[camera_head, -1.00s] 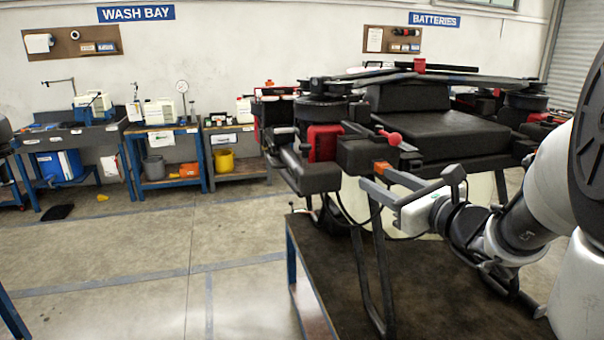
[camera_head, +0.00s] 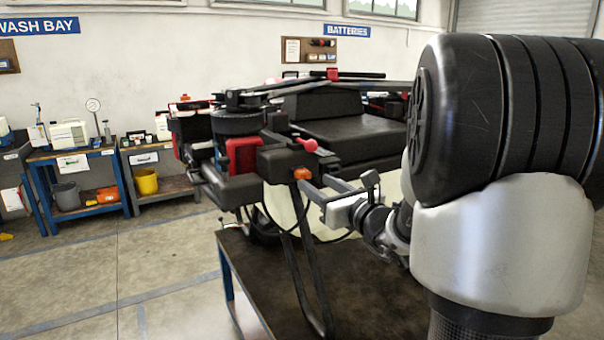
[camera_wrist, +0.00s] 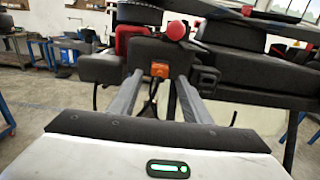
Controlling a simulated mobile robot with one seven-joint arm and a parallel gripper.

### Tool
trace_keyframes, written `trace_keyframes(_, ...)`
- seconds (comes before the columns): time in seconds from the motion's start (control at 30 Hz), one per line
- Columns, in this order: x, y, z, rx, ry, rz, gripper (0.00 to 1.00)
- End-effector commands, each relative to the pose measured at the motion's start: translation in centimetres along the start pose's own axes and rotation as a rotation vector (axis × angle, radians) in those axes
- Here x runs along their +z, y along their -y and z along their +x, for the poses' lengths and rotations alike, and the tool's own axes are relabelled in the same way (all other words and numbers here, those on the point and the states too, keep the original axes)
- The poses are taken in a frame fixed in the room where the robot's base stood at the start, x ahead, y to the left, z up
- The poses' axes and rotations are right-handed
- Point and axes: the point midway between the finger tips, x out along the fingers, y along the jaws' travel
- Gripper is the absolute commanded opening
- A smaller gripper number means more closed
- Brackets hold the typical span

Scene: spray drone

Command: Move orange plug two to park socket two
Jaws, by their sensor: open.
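The orange plug (camera_head: 302,173) sits at the front underside of the black drone (camera_head: 350,135), below a red knob. It also shows in the wrist view (camera_wrist: 160,70), with a dark cable hanging below it. My gripper (camera_head: 314,183) is open, its two fingers pointing at the drone. In the wrist view the plug appears between the fingertips (camera_wrist: 160,92); I cannot tell whether they reach around it or stop short. Nothing is held. I cannot make out park socket two, nor any number on the plug.
The drone stands on a dark-topped table (camera_head: 370,295) with a blue frame. Its thin black legs and loose cables are close below my gripper. A red knob (camera_head: 308,145) juts out just above the plug.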

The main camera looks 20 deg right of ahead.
Motion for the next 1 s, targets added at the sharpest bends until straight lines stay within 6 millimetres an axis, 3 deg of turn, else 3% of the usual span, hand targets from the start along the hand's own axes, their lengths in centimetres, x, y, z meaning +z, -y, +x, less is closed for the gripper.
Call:
trace_keyframes(0.2,-0.3,-0.1,3.2,0.002,-0.001,-0.001,0.44)
trace_keyframes(0.4,-0.1,-0.1,4.9,0.001,0.000,0.001,0.44)
trace_keyframes(1.0,0.0,0.0,5.4,0.000,0.000,0.001,0.44)
